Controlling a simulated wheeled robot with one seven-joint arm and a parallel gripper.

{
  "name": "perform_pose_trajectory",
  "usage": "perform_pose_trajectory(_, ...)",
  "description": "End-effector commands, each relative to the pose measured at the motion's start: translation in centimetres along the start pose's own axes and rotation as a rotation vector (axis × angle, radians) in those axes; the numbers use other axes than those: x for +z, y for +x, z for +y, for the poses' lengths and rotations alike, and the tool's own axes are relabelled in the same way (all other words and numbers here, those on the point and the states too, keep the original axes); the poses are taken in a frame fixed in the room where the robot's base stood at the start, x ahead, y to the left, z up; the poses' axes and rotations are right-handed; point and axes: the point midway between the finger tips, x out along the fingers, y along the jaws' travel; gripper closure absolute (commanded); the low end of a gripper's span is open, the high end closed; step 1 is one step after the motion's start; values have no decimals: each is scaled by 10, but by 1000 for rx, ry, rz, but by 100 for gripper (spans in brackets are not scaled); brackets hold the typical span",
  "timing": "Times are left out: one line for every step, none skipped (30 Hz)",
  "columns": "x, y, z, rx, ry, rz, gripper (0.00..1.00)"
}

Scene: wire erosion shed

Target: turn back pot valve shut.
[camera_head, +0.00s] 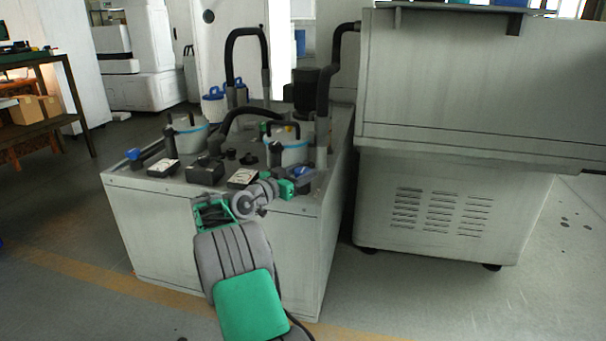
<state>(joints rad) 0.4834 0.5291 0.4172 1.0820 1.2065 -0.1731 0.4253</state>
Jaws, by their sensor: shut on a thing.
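A blue valve handle (302,172) sits on the top of the grey cabinet, in front of the right-hand pot (288,152). My gripper (294,184), with green parts, reaches it from the front left and is shut on it. The fingers partly hide the handle and its body, so I cannot tell how far it is turned. A second blue valve handle (133,154) stands at the left front corner of the cabinet, near the left-hand pot (190,138); my gripper is well away from it.
Two gauges (162,168) (242,178) and a dark box (205,172) crowd the cabinet top (122,176). Black hoses (246,33) rise behind. A large machine (455,170) stands close on the right. The floor (60,235) at left is clear.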

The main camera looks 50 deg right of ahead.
Motion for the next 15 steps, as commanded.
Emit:
perform_pose_trajectory(0, 0, 0, 1, -1, -1, 94)
perform_pose_trajectory(0, 0, 0, 1, -1, -1, 94)
perform_pose_trajectory(0, 0, 0, 1, -1, -1, 94)
perform_pose_trajectory(0, 0, 0, 1, -1, -1, 94)
perform_pose_trajectory(0, 0, 0, 1, -1, -1, 94)
perform_pose_trajectory(0, 0, 0, 1, -1, 0, 94)
perform_pose_trajectory(0, 0, 0, 1, -1, 0, 52)
perform_pose_trajectory(0, 0, 0, 0, -1, 0, 49)
perform_pose_trajectory(0, 0, 0, 0, -1, 0, 46)
perform_pose_trajectory(0, 0, 0, 0, -1, 0, 44)
perform_pose_trajectory(0, 0, 0, 0, -1, 0, 41)
perform_pose_trajectory(0, 0, 0, 0, -1, 0, 38)
perform_pose_trajectory(0, 0, 0, 0, -1, 0, 35)
perform_pose_trajectory(0, 0, 0, -1, -1, 0, 33)
perform_pose_trajectory(0, 0, 0, -1, 0, 0, 31)
